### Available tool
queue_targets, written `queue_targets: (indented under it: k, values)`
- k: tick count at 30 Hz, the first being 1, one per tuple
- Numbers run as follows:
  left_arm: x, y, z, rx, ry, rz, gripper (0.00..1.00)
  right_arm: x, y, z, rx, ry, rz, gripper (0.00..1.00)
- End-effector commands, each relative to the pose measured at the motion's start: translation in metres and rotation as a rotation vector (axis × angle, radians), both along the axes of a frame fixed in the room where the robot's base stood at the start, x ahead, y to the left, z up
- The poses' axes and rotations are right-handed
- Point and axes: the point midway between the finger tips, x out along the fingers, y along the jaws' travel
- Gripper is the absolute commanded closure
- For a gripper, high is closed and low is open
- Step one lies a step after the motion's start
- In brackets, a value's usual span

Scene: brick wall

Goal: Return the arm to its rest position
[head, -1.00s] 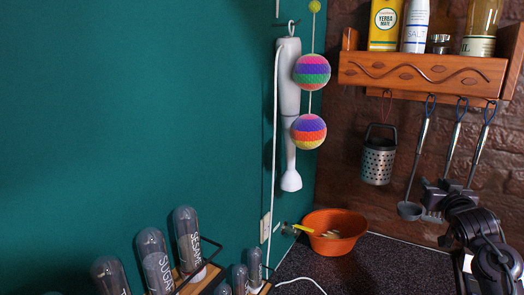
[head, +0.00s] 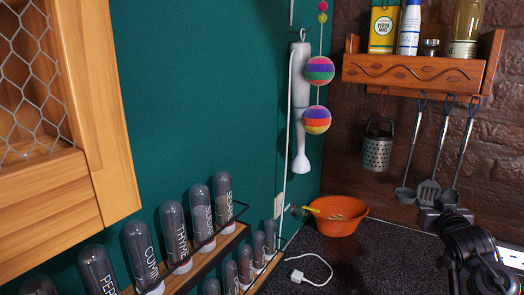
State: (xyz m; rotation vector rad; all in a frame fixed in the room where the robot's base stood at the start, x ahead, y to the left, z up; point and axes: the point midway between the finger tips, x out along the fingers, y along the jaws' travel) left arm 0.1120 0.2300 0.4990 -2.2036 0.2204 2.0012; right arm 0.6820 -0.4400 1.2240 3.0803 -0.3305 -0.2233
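My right gripper (head: 447,214) is at the lower right in the head view, with my dark arm behind it. It appears just below the hanging utensils. Its fingers are small and dark, so I cannot tell whether it is open or shut. I see nothing clearly held in it. My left gripper is not in view.
An orange bowl (head: 336,226) stands on the dark speckled counter (head: 372,264). Utensils, including a spatula (head: 429,190), and a grater (head: 377,153) hang below a wooden shelf (head: 415,72). A spice rack (head: 216,246) and wooden cabinet (head: 107,130) are left.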

Motion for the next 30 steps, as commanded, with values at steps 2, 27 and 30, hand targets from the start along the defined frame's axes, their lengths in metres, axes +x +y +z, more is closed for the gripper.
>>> queue_targets:
  k: [2,27,30]
  values:
    - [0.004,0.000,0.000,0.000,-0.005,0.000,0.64,-0.006,0.011,-0.017,-0.007,0.042,0.005,0.66]
    - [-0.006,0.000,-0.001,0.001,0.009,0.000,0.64,-0.264,0.208,-0.237,-0.017,0.899,0.203,0.66]
    - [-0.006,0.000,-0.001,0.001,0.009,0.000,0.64,-0.292,0.220,-0.242,-0.002,0.966,0.226,0.66]
